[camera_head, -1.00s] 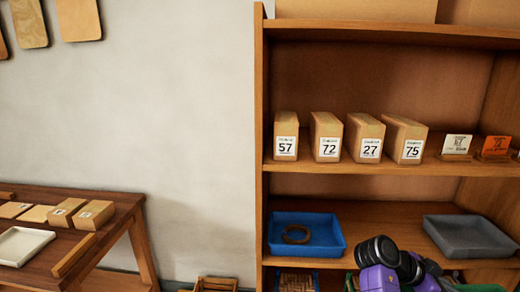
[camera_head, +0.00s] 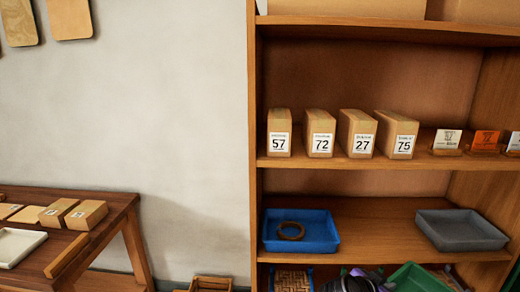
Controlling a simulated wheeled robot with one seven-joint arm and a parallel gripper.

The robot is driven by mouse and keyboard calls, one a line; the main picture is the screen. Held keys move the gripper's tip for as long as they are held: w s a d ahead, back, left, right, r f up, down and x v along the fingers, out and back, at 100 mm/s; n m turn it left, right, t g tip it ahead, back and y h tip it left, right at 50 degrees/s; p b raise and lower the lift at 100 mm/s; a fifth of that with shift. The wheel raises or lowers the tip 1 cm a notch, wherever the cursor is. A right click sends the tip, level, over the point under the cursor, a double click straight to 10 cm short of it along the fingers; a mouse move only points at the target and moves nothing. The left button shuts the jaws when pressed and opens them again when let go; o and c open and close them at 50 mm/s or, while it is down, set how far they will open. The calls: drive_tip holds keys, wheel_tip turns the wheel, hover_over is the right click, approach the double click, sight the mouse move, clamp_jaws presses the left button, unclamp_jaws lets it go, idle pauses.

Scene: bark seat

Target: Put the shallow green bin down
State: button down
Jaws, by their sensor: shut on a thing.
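A shallow green bin (camera_head: 414,279) shows at the bottom edge of the head view, in front of the lower part of the shelf. Only its upper part is in the picture. My gripper (camera_head: 366,282), dark with a little purple, is at the bottom edge against the left side of the bin. It is shut on the bin, though its fingertips are mostly hidden.
On the wooden shelf unit (camera_head: 375,202), a blue bin (camera_head: 322,240) with a dark ring stands left and a grey bin (camera_head: 463,231) right. Bare board lies between them. Numbered boxes (camera_head: 320,133) fill the level above. A wooden table (camera_head: 112,222) stands at left.

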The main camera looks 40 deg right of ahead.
drive_tip(key=w+a+f+n+t+y, duration=0.1)
drive_tip(key=w+a+f+n+t, duration=0.25)
drive_tip(key=a, duration=0.25)
drive_tip(key=w+a+f+n+t+y+b, duration=0.1)
drive_tip(key=w+a+f+n+t, duration=0.25)
drive_tip(key=a, duration=0.25)
drive_tip(key=w+a+f+n+t+y, duration=0.1)
drive_tip(key=w+a+f+n+t, duration=0.15)
drive_tip(key=w+a, duration=0.2)
drive_tip(key=s+a+f+n+t+y+b, duration=0.1)
drive_tip(key=a+n+y, duration=0.3)
drive_tip(key=a, duration=0.8)
drive_tip(key=s+a+f+n+t+y, duration=0.1)
drive_tip(key=a+f+n+t+y, duration=0.2)
drive_tip(key=a, duration=0.9)
drive_tip(key=f+n+y, duration=0.1)
drive_tip(key=n+y, duration=0.1)
drive_tip(key=shift+s+a+n+b, duration=0.15)
drive_tip(key=shift+n+b, duration=0.2)
drive_tip(key=shift+b, duration=0.05)
